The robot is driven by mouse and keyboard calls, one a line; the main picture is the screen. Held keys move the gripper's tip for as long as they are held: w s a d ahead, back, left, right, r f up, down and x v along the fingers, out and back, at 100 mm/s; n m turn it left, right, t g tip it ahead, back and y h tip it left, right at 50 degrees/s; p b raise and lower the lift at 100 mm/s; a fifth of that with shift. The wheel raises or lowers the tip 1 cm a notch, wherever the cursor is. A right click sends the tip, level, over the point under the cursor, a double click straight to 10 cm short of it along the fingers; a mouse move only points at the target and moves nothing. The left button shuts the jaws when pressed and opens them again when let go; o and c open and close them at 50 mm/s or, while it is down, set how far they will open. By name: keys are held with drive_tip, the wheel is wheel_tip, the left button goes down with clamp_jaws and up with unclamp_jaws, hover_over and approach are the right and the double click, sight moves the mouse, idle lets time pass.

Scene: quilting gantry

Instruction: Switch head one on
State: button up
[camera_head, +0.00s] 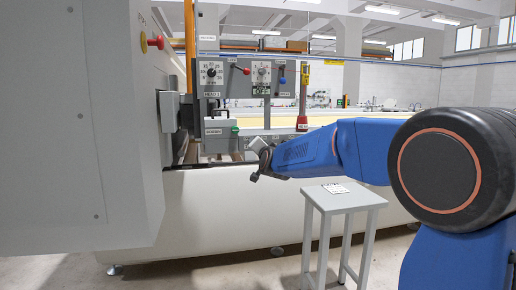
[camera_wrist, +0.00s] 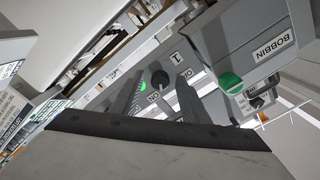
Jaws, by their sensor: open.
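A small black rotary knob (camera_wrist: 160,78) sits on a grey plate marked "1" in the wrist view. Small lettering stands on both sides of it, at least one reading "ON". A green lamp (camera_wrist: 143,86) shows beside the knob, partly behind a finger. My gripper (camera_wrist: 161,88) is open, with one finger on each side of the knob. Whether either finger touches it I cannot tell. In the head view my gripper (camera_head: 259,164) is at the gantry's front, low beside a small grey box, and the knob cannot be made out.
A grey box lettered "BOBBIN" (camera_wrist: 249,42) with a green knob (camera_wrist: 230,82) stands close to the right finger. In the head view, dial panels (camera_head: 222,78) hang above my gripper. A large grey cabinet (camera_head: 70,130) fills the left, and a stool (camera_head: 343,200) stands below my arm.

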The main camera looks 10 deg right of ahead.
drive_tip(key=shift+s, duration=0.1)
drive_tip(key=s, duration=1.7)
drive_tip(key=shift+s, duration=0.15)
drive_tip(key=s+d+f+n+g, duration=0.2)
drive_tip(key=s+f+n+g, duration=0.1)
drive_tip(key=s+f, duration=0.6)
drive_tip(key=s+d+f+n+g, duration=0.2)
drive_tip(key=s+f+g, duration=0.3)
drive_tip(key=s, duration=1.2)
drive_tip(key=s+d+f+n+g, duration=0.3)
drive_tip(key=s+f+n+g, duration=0.1)
drive_tip(key=s+f, duration=0.9)
drive_tip(key=shift+f+g, duration=0.55)
drive_tip(key=shift+g, duration=0.05)
drive_tip(key=shift+s, duration=0.1)
